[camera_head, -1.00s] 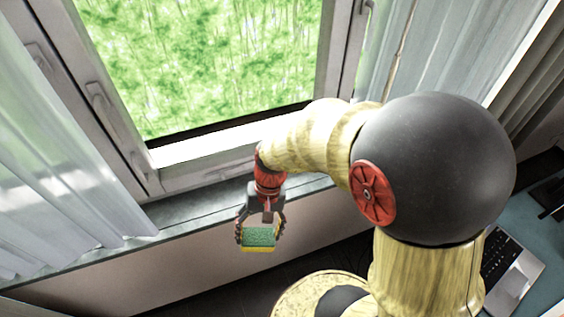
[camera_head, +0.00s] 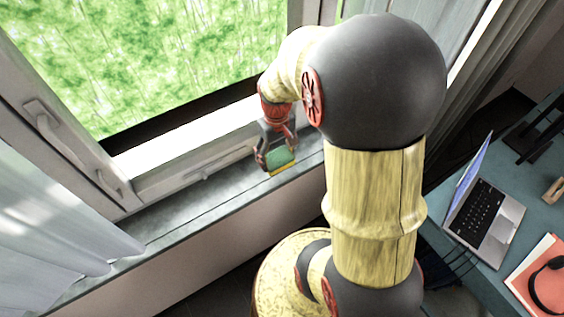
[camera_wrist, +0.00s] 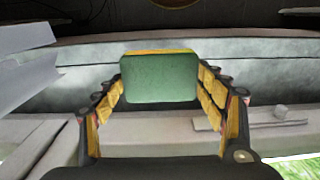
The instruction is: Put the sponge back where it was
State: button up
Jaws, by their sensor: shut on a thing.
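The sponge (camera_head: 281,158) is green with a yellow layer along its edge. My gripper (camera_head: 276,155) is shut on it, with one finger at each side. In the wrist view the sponge (camera_wrist: 160,78) shows its green face between the yellow-padded fingers of my gripper (camera_wrist: 160,85). In the head view the sponge appears in front of the grey window sill (camera_head: 205,197). I cannot tell whether it touches the sill or is held above it.
A window frame (camera_head: 180,170) with a handle stands behind the sill. A white curtain (camera_head: 50,215) hangs at the left. At the right a teal desk (camera_head: 500,165) carries a laptop (camera_head: 485,215) and headphones (camera_head: 545,290) on a red folder. The sill left of my gripper is clear.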

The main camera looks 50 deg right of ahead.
aim_at(282, 155)
jog(key=d+f, duration=0.1)
jog(key=f, duration=0.1)
jog(key=w+d+f+b, duration=0.1)
jog(key=d+f, duration=0.1)
jog(key=shift+f, duration=0.15)
jog(key=f, duration=0.1)
jog(key=f+b, duration=0.2)
jog(key=shift+w+d+f, duration=0.15)
jog(key=shift+d+f, duration=0.15)
jog(key=shift+f, duration=0.05)
jog(key=o, duration=0.9)
jog(key=shift+r, duration=0.1)
jog(key=shift+o, duration=0.5)
